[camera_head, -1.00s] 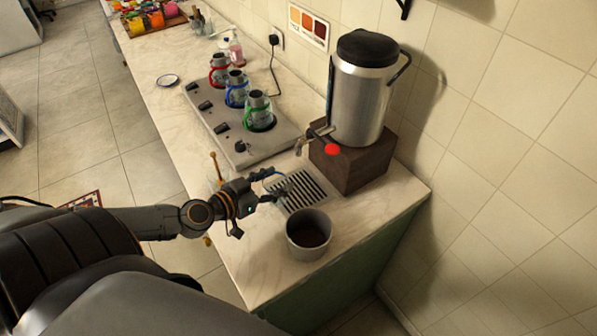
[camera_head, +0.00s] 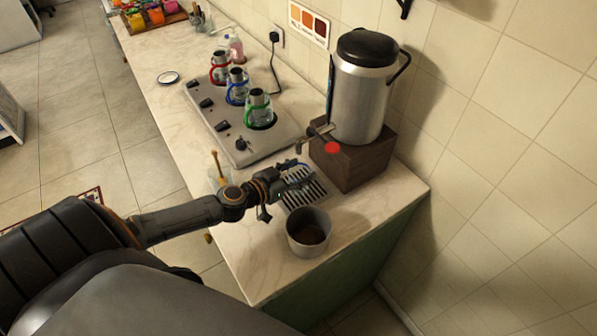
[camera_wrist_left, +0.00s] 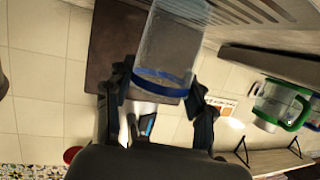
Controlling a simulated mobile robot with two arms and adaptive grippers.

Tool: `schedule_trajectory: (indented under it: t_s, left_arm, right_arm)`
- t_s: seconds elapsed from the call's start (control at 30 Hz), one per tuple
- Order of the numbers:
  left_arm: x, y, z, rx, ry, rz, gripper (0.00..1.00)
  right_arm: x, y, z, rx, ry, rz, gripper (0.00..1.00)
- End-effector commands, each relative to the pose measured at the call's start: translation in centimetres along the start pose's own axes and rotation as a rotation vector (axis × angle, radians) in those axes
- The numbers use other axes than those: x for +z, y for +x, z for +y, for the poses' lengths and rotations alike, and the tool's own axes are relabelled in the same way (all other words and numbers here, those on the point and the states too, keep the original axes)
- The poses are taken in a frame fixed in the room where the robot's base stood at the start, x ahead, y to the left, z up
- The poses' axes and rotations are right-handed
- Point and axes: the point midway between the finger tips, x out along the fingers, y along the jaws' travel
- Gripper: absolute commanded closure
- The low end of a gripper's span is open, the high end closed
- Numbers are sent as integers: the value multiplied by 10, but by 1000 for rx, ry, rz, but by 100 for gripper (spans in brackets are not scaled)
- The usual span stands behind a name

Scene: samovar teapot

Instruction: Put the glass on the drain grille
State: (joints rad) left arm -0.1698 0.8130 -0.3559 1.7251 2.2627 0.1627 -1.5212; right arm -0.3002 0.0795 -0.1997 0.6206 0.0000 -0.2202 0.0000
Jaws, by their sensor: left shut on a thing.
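My left gripper (camera_head: 284,182) is shut on a clear glass with a blue band (camera_wrist_left: 170,45). The glass stands out well in the left wrist view, between the two fingers, but is small and partly hidden by the gripper in the head view. The slatted drain grille (camera_head: 316,193) lies in the counter in front of the samovar's wooden base. The gripper and glass are over the grille's far left part. The grille's slats also show at the top of the left wrist view (camera_wrist_left: 262,12). I cannot tell whether the glass touches it. My right gripper is out of view.
The steel samovar (camera_head: 360,95) stands on a brown wooden block (camera_head: 360,160), its tap above the grille. A metal pot with dark contents (camera_head: 308,232) stands just in front of the grille. A hob (camera_head: 215,118) with several coloured-handled glass vessels is farther back.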

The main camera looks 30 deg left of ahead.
Motion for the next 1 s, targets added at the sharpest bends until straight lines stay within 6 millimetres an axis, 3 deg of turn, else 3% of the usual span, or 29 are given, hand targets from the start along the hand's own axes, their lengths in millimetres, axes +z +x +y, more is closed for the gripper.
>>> schedule_trajectory:
  t_s: [0.3, 0.33, 0.43, 0.87, 1.0]
  left_arm:
    - [3, 1, 0, 0, 0, 1, 80]
    - [3, 1, 0, 0, 0, 1, 44]
    - [2, 1, 0, 0, 0, 0, 24]
    - [-2, -2, 0, -1, 1, 0, 23]
    - [2, -18, -1, -1, 3, -4, 23]
  right_arm:
    - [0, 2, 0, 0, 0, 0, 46]
    - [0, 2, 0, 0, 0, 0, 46]
    - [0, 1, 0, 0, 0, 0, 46]
    - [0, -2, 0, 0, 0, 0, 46]
    - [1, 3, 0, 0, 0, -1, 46]
